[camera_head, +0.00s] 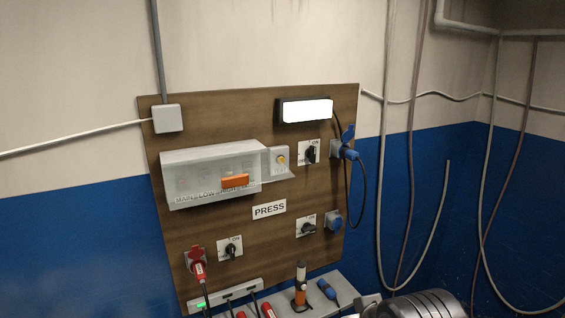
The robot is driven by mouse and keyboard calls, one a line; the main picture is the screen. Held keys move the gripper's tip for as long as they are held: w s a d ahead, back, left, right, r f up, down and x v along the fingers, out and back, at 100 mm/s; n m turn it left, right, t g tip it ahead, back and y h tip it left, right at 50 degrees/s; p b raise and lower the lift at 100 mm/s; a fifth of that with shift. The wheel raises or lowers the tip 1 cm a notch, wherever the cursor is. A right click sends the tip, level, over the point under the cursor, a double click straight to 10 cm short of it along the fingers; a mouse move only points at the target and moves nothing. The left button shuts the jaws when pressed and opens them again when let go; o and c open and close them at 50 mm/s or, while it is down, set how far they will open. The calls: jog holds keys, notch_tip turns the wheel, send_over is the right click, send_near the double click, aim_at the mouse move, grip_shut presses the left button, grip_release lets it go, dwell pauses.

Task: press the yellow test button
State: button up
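The yellow test button (281,160) is a small round yellow knob on a light grey plate, in the upper middle of a brown wooden board. The plate sits at the right end of a grey box with a clear cover (205,162). Nothing stands in front of the button. A "PRESS" label (269,209) is fixed to the board below it.
An orange part (235,181) sits on the clear-covered box's front. A red plug (198,268) is lower left. A shelf (343,287) with tools is below.

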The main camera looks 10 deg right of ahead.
grip_shut()
jog(key=shift+f, duration=0.1)
dwell(1.0)
